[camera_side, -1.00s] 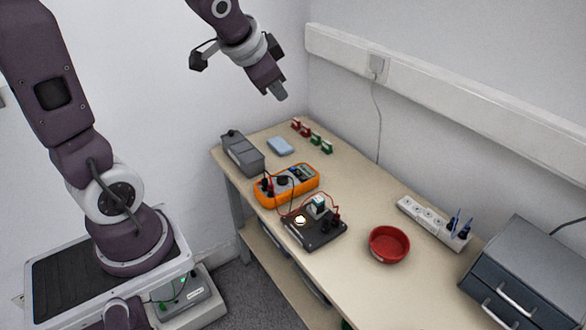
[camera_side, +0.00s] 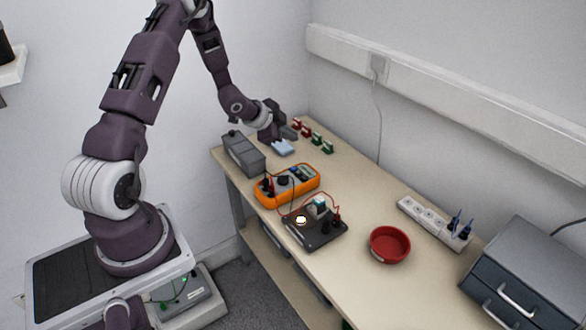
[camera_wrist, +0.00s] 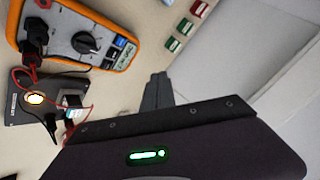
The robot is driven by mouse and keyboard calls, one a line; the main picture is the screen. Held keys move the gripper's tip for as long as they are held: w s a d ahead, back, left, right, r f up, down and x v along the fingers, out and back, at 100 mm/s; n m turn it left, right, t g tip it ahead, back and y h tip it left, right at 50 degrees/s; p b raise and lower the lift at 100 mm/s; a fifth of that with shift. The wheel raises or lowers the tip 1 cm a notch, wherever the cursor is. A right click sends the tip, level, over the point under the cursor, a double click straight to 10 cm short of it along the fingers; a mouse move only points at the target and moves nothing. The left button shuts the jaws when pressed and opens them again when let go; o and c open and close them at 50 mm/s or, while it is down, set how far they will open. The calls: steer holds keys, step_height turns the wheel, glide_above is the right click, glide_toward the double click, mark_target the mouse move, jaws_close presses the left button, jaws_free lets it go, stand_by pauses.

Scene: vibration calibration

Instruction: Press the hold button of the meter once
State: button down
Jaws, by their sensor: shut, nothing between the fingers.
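The orange meter (camera_side: 291,197) lies on the bench, its dial and buttons facing up. In the wrist view the meter (camera_wrist: 62,44) is at upper left, with a black dial, a few small dark and blue buttons and a greenish display. I cannot read which button is hold. Leads are plugged into its far end from the display. My gripper (camera_side: 297,133) is shut and empty, above the back of the bench, beyond the meter and apart from it. In the wrist view my gripper's fingers (camera_wrist: 157,82) are together, off to the right of the meter.
A black board (camera_side: 318,239) with a lit lamp is wired to the meter by red and black leads. A grey case (camera_side: 243,154), a light blue pad (camera_side: 281,149), red and green blocks (camera_side: 316,138) and a red bowl (camera_side: 389,245) stand around.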

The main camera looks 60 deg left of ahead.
mark_target(293, 168)
steer(key=shift+f, duration=0.15)
steer(key=shift+f, duration=4.25)
steer(key=shift+f, duration=0.45)
steer(key=shift+f, duration=0.35)
steer(key=shift+r, duration=0.8)
